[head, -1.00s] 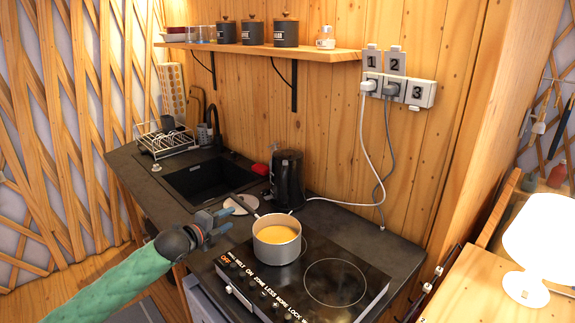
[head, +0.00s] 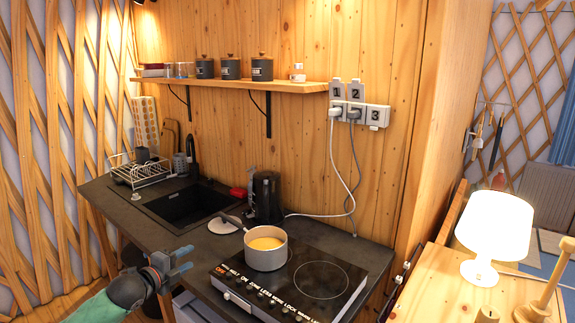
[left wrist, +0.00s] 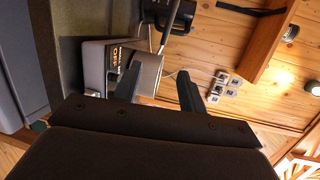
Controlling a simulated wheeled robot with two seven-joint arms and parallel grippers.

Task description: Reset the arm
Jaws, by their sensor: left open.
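My left gripper (head: 181,262) is open and empty in the head view. It is in front of the dark counter's front edge, left of the hob and apart from the pot. In the left wrist view its two fingers (left wrist: 158,88) stand apart with nothing between them close by. My left arm comes in from the lower left in a green sleeve. My right gripper is not in view.
A pot (head: 266,257) of orange liquid stands on the black hob (head: 318,283). A kettle (head: 264,197) and sink (head: 190,205) are behind. A white lamp (head: 494,227) stands on the wooden table (head: 440,290) at right. A shelf (head: 235,86) with jars hangs above.

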